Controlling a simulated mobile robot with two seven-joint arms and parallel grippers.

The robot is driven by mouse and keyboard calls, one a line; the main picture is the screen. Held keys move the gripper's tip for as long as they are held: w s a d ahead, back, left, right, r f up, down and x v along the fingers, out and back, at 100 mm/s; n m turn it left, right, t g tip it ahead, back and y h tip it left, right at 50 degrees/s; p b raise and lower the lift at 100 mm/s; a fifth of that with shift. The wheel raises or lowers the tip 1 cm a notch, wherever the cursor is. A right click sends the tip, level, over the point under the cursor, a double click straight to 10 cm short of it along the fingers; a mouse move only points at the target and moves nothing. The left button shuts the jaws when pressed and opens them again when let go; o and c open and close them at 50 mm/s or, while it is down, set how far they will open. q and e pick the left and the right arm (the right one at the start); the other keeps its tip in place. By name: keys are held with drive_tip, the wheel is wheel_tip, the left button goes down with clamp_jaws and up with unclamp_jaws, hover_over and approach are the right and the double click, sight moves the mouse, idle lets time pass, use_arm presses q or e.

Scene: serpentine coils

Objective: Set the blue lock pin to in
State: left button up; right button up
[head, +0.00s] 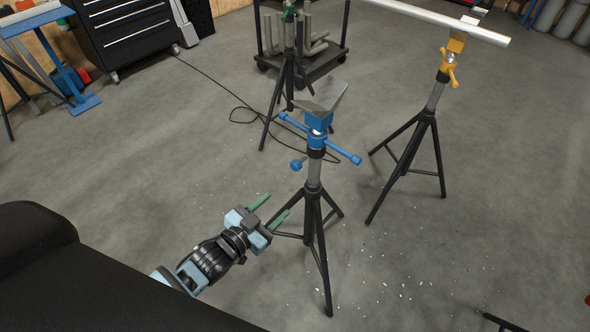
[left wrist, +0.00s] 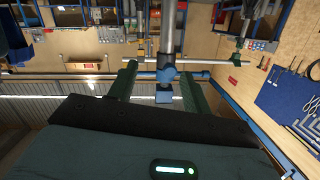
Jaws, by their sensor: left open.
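The blue stand (head: 313,182) is a black tripod with a grey post, a blue collar and a grey V-shaped head. The blue lock pin (head: 297,164) shows as a round knob on the left of the collar, below a long blue crossbar handle (head: 345,154). How far in it sits I cannot tell. My left gripper (head: 277,205) is open and empty, with green fingers apart, lower left of the knob and not visibly touching it. In the left wrist view, blue stand parts (left wrist: 164,75) show between the open fingers (left wrist: 158,88). My right gripper is not in view.
A yellow stand (head: 435,105) at right carries a silver pipe (head: 440,15). A green stand (head: 289,60) and a dark cart (head: 320,60) are behind. A black cable (head: 240,108) lies on the floor. Small white scraps are scattered around the tripod.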

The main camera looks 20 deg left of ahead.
use_arm(q)
drive_tip(key=m+t+h+b, duration=0.1)
approach(293, 168)
drive_tip(key=w, duration=0.3)
drive_tip(key=shift+d+b+x, duration=0.1)
drive_tip(key=shift+d+x, duration=0.1)
drive_tip(key=shift+x, duration=1.15)
drive_tip(key=shift+d+b+x, duration=0.1)
drive_tip(key=shift+d+x, duration=0.05)
drive_tip(key=shift+x, duration=1.25)
drive_tip(key=shift+d+b+x, duration=0.1)
drive_tip(key=shift+d+x, duration=0.1)
drive_tip(key=shift+x, duration=1.15)
drive_tip(key=shift+s, duration=0.2)
clamp_jaws()
